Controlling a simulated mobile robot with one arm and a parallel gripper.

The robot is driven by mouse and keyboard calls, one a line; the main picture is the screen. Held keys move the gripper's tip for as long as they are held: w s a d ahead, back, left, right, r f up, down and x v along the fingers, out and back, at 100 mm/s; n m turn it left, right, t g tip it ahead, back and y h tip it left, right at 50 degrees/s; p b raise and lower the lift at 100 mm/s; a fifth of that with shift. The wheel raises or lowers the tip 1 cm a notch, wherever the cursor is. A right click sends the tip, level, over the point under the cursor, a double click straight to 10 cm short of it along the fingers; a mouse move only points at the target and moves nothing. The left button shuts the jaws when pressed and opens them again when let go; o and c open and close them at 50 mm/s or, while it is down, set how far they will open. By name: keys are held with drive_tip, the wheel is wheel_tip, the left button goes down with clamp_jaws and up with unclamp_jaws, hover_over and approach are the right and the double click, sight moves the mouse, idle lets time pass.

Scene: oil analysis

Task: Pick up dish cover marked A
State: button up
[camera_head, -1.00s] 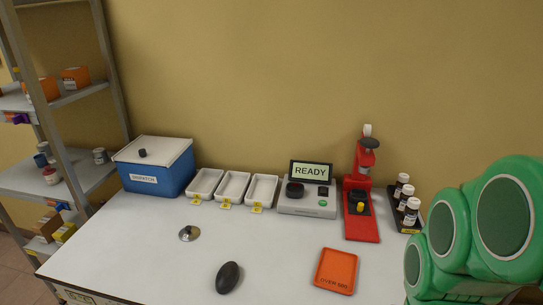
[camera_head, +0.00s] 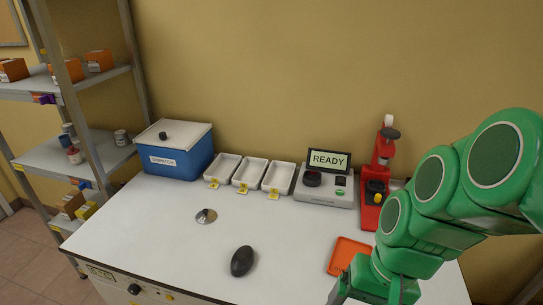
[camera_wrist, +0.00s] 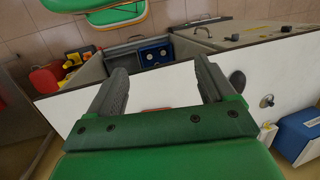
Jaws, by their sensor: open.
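A small round metal cover with a dark knob (camera_head: 206,216) lies on the white table, left of centre. No letter A can be read on it, so I cannot tell if it is the marked one. It also shows at the right in the wrist view (camera_wrist: 267,101). My gripper (camera_wrist: 160,78) is open and empty, its two grey fingers spread apart. In the head view my gripper is at the bottom right, partly cut off by the frame edge, well right of the metal cover.
A black oval object (camera_head: 242,261) lies near the front. An orange tray (camera_head: 346,254) is partly behind my arm. Three white trays (camera_head: 249,174), a blue box (camera_head: 178,160), a READY device (camera_head: 325,185) and a red press (camera_head: 373,205) line the back. A shelf (camera_head: 70,160) stands left.

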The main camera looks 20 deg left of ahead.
drive_tip(key=w+a+r+m+y, duration=0.1)
drive_tip(key=w+a+m+y, duration=0.15)
drive_tip(key=w+a, duration=0.55)
drive_tip(key=w+a+m+y, duration=0.2)
drive_tip(key=w+a+y, duration=0.15)
drive_tip(key=a, duration=0.85)
drive_tip(key=w+a+r+m+y, duration=0.15)
drive_tip(key=w+a+y, duration=0.35)
drive_tip(key=a, duration=0.5)
drive_tip(key=w+a+f+m+t, duration=0.1)
drive_tip(key=w+a+f+m, duration=0.6)
drive_tip(key=w, duration=0.2)
drive_tip(key=m+t, duration=0.2)
drive_tip(key=m, duration=0.4)
approach(207, 211)
drive_tip(key=a, duration=0.1)
drive_tip(key=s+a, duration=0.1)
drive_tip(key=a, duration=0.1)
drive_tip(key=shift+s, duration=0.1)
drive_tip(key=shift+w+a+f+m+t, duration=0.1)
drive_tip(key=shift+w+f+m+t, duration=0.15)
drive_tip(key=shift+f+m, duration=0.2)
drive_tip(key=shift+x, duration=1.1)
drive_tip(key=shift+w+x, duration=0.15)
drive_tip(key=shift+x, duration=1.2)
drive_tip(key=shift+w+x, duration=0.15)
drive_tip(key=shift+x, duration=1.25)
drive_tip(key=shift+f, duration=0.15)
